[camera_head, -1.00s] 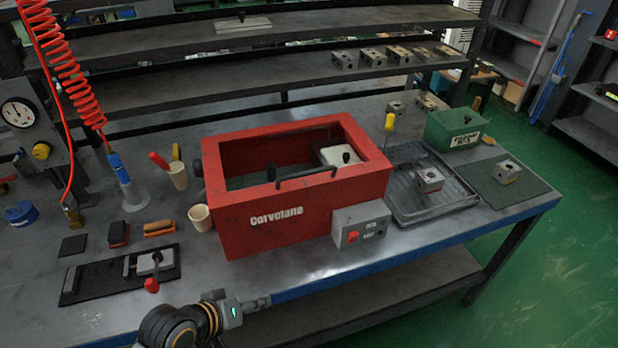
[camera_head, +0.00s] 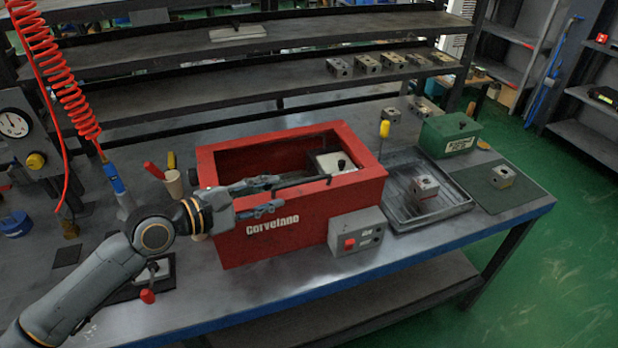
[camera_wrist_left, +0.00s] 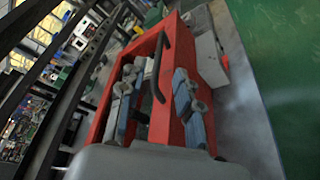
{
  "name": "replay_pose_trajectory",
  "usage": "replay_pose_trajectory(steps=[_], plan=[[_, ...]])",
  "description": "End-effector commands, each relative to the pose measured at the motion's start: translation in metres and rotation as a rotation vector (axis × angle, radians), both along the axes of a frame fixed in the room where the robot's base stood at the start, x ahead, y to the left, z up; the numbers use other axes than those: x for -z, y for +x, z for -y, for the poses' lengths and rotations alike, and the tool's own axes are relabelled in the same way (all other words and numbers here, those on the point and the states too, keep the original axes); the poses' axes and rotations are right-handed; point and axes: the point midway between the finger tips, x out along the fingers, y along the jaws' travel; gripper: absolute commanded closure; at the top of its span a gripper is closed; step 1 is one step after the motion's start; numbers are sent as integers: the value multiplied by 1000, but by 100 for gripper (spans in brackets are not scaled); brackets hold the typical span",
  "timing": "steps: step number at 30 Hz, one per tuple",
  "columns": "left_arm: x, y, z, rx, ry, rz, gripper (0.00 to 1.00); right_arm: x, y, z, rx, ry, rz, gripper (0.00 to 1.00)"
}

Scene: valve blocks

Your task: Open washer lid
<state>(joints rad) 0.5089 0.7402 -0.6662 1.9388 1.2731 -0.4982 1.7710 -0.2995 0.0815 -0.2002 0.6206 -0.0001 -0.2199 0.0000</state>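The red washer (camera_head: 300,225), lettered on its front, stands on the bench. Its interior shows through the framed top; I cannot tell whether a clear pane covers it. A black bar handle (camera_head: 308,182) runs along the front of the lid, and it also shows in the wrist view (camera_wrist_left: 157,68). My left gripper (camera_head: 277,194) is at the left part of this handle. In the wrist view its two fingers (camera_wrist_left: 157,100) are apart, with the handle between them and gaps on both sides. My right gripper is not in view.
A grey control box (camera_head: 357,232) with a red button is at the washer's front right. A dark tray (camera_head: 440,212) with a metal block and a green box (camera_head: 449,134) stand further right. A wooden cup (camera_head: 173,183) stands left of the washer. Shelves stand behind.

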Motion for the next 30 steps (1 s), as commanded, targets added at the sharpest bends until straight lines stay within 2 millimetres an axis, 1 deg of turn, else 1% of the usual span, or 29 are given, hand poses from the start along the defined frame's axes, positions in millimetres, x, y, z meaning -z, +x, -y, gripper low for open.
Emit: replay_pose_trajectory(steps=[1, 3, 6, 12, 15, 20, 28, 29, 30], plan=[[-1, 7, 10, 0, -3, 1, 66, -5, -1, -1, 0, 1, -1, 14], [1, 16, 23, 2, -3, 2, 66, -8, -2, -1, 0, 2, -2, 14], [7, 28, 40, 2, -2, 2, 66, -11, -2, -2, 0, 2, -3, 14], [16, 49, 67, 1, 2, 3, 66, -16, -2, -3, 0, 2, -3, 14], [20, 56, 76, 1, 2, 2, 66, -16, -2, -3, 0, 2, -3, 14], [22, 62, 83, 0, 3, 3, 66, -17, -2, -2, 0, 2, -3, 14], [23, 62, 84, 0, 3, 3, 66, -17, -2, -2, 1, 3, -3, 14], [23, 62, 84, 0, 3, 3, 70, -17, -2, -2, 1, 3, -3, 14], [23, 62, 84, 0, 3, 3, 79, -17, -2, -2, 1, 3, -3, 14]])
